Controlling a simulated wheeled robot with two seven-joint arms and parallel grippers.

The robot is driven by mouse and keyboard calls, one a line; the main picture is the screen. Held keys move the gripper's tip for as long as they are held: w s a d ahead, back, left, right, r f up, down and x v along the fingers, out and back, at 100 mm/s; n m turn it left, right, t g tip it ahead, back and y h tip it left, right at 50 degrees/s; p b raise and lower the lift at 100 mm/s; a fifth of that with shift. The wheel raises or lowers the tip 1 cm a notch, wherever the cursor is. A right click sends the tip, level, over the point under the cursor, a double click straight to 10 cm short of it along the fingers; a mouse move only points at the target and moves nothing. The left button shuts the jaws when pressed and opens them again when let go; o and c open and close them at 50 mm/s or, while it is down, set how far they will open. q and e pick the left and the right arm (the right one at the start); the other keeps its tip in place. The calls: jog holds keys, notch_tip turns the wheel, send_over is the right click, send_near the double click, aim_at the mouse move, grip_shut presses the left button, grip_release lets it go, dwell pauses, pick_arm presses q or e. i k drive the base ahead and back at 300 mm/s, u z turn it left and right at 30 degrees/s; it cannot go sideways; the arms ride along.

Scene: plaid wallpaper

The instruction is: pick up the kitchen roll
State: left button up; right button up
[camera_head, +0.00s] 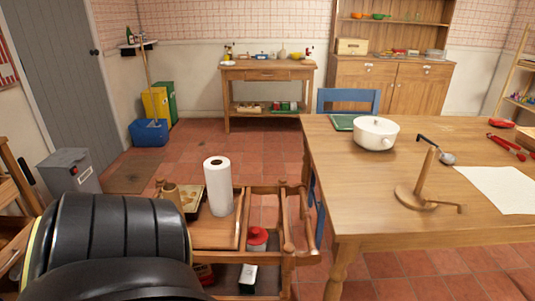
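The kitchen roll (218,187) is white and stands upright on the top of a wooden trolley (215,236), a little left of the middle of the head view. Its round end with a dark core hole faces up. Nothing is seen touching it. A black ribbed part of my own body fills the lower left, in front of the trolley's near left side. Neither of my grippers shows in this view.
A red-lidded container (257,238) sits lower in the trolley. A large wooden table (420,170) with a white pot (375,132) and wooden stand (424,187) is on the right.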

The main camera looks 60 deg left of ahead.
aim_at(217, 169)
jog(key=z, duration=0.15)
jog(key=i, duration=0.9)
jog(key=u, duration=3.15)
jog(key=i, duration=0.5)
jog(key=u, duration=0.05)
